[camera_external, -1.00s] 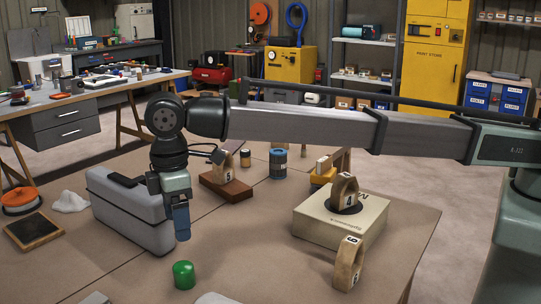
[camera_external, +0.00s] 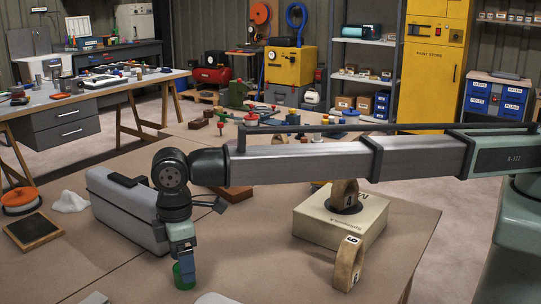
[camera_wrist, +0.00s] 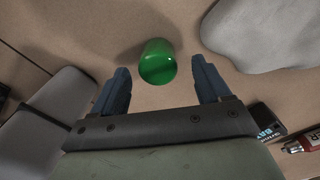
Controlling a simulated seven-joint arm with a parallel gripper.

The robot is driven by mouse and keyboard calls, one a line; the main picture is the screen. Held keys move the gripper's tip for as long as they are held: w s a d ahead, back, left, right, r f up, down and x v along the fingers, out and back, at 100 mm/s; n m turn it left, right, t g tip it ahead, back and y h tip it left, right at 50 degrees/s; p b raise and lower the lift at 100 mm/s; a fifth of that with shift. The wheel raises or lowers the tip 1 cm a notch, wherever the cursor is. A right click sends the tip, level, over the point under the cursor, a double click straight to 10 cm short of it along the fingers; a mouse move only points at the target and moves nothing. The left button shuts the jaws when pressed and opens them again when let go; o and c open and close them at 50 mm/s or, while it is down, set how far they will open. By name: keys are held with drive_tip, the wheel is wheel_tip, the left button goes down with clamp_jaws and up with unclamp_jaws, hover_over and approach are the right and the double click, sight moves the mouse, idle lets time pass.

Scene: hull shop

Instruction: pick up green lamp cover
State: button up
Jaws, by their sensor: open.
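The green lamp cover (camera_external: 183,275) is a small green cylinder standing on the brown table, partly hidden behind my gripper in the external view. In the wrist view the green lamp cover (camera_wrist: 157,62) lies just ahead of the fingertips, roughly midway between their lines. My gripper (camera_external: 187,268) points down at it, low over the table. I cannot tell whether a finger touches the cover.
A grey case (camera_external: 128,212) stands close to the left of my gripper. A pale grey lump (camera_wrist: 262,32) lies near the cover. A cream box (camera_external: 325,232) carries a wooden block marked 4 (camera_external: 344,194); a wooden block marked 6 (camera_external: 348,262) stands in front.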

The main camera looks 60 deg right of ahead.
wheel_tip(320, 180, down, 4)
drive_tip(key=shift+w+r, duration=0.15)
drive_tip(key=shift+r, duration=0.05)
drive_tip(key=c, duration=1.1)
